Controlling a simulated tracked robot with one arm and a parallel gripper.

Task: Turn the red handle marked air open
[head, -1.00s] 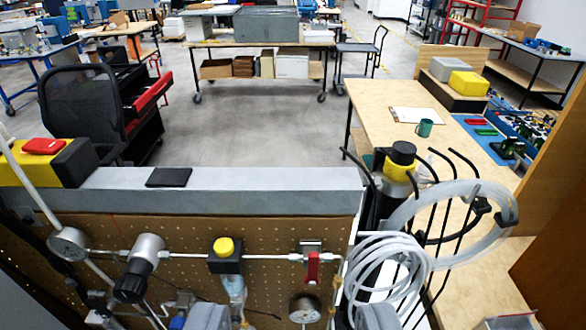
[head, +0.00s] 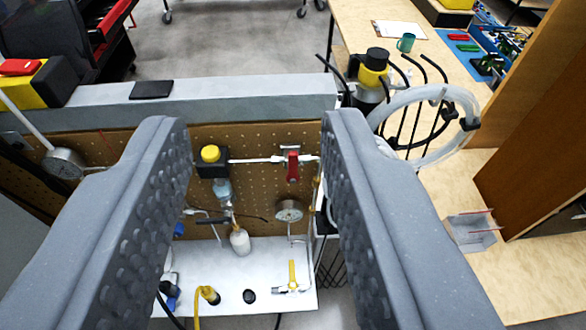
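The red handle (head: 292,167) hangs straight down from a valve on the thin silver pipe of the pegboard panel (head: 262,204) in the head view. Any marking on it is too small to read. My gripper (head: 255,120) is open and empty, with its two grey ridged fingers wide apart in the foreground. The red handle shows between the fingers, nearer the right one, and neither finger appears to touch it. The left finger hides part of the pipe and the panel's left side.
A yellow-capped black block (head: 211,160) sits on the pipe left of the handle. A round gauge (head: 289,209) is below it. A white shelf (head: 275,260) holds a yellow-handled valve (head: 292,276). Coiled clear tubing (head: 455,105) on black hooks stands at the right.

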